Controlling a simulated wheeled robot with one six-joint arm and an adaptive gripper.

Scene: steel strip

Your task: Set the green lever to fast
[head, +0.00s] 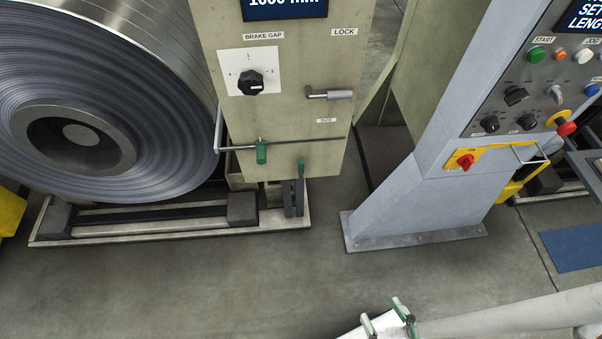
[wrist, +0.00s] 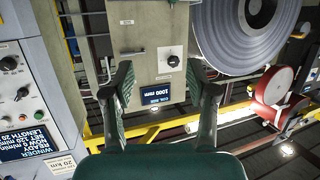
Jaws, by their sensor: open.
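Two green-handled parts show on the beige cabinet (head: 205,30) in the head view. A green grip (head: 261,151) hangs on a horizontal rod, and a green-topped upright lever (head: 300,168) stands at the cabinet's lower edge, above dark plates. I cannot tell which is the task's lever, and I read no "fast" mark. My gripper (head: 388,320) is at the bottom of the head view, open and empty, well apart from both. In the wrist view my gripper (wrist: 158,72) has its fingers spread, with the cabinet's black dial (wrist: 172,61) beyond them. I cannot make out a green lever there.
A large steel coil (head: 150,80) stands left of the cabinet. A black brake gap knob (head: 250,82) and a grey lock handle (head: 330,94) are on the cabinet. A grey console (head: 430,190) with a red switch (head: 466,161) stands at the right. The floor (head: 250,280) before the cabinet is clear.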

